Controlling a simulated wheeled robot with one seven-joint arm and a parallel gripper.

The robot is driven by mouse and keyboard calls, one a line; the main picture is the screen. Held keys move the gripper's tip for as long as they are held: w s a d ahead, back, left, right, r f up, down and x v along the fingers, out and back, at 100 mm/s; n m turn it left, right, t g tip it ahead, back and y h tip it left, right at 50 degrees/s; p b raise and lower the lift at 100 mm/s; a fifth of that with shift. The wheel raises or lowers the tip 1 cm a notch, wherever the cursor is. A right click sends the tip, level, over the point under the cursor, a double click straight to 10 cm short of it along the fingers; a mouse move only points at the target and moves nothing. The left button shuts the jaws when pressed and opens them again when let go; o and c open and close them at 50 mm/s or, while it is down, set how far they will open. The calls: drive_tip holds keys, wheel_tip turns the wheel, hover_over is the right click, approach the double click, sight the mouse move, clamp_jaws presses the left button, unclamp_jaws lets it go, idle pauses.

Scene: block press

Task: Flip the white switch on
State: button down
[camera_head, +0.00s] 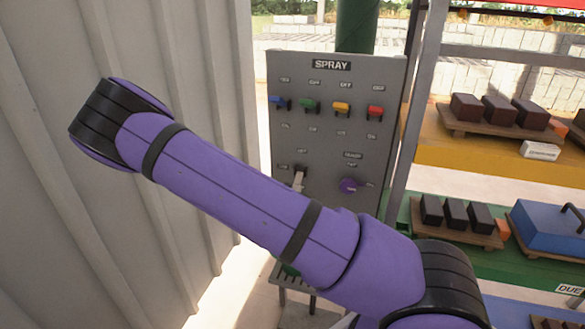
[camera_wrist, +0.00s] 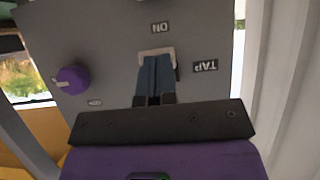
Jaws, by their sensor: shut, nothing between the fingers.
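The white switch (camera_head: 298,179) is at the lower left of the grey SPRAY panel (camera_head: 390,85) in the head view, just above my arm. In the wrist view, which is upside down, a pale edge of the white switch (camera_wrist: 145,53) shows around the tips of my gripper (camera_wrist: 156,62). My gripper's fingers are shut together with nothing between them and lie in front of the switch, covering most of it. I cannot tell whether they touch it. An ON label and a TAP label (camera_wrist: 205,66) are beside it. My gripper is hidden in the head view.
A purple knob (camera_head: 348,185) is right of the switch; it also shows in the wrist view (camera_wrist: 73,79). Blue, green, yellow and red handles (camera_head: 375,111) are above. A corrugated wall (camera_head: 215,90) is at left. Shelves with dark blocks (camera_head: 468,107) are at right.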

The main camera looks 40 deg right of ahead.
drive_tip(key=v, duration=1.1)
drive_tip(key=shift+f, duration=0.1)
idle(0.4)
drive_tip(key=s+a+r+n+g+y, duration=0.2)
drive_tip(key=s+a+r+y, duration=0.25)
drive_tip(key=r, duration=0.35)
drive_tip(key=s+a+r+n+g+y, duration=0.2)
drive_tip(key=s+a+r+y, duration=0.15)
drive_tip(key=r+y, duration=0.3)
drive_tip(key=s+d+r+n, duration=0.1)
drive_tip(key=s+r+n, duration=0.2)
drive_tip(key=s+r, duration=0.5)
drive_tip(key=s+d+r+n+t+h, duration=0.1)
drive_tip(key=s+r+n, duration=0.2)
drive_tip(key=s+r, duration=0.6)
drive_tip(key=shift+s+d+r+t, duration=0.15)
drive_tip(key=shift+d+r+t, duration=0.15)
drive_tip(key=shift+r, duration=0.4)
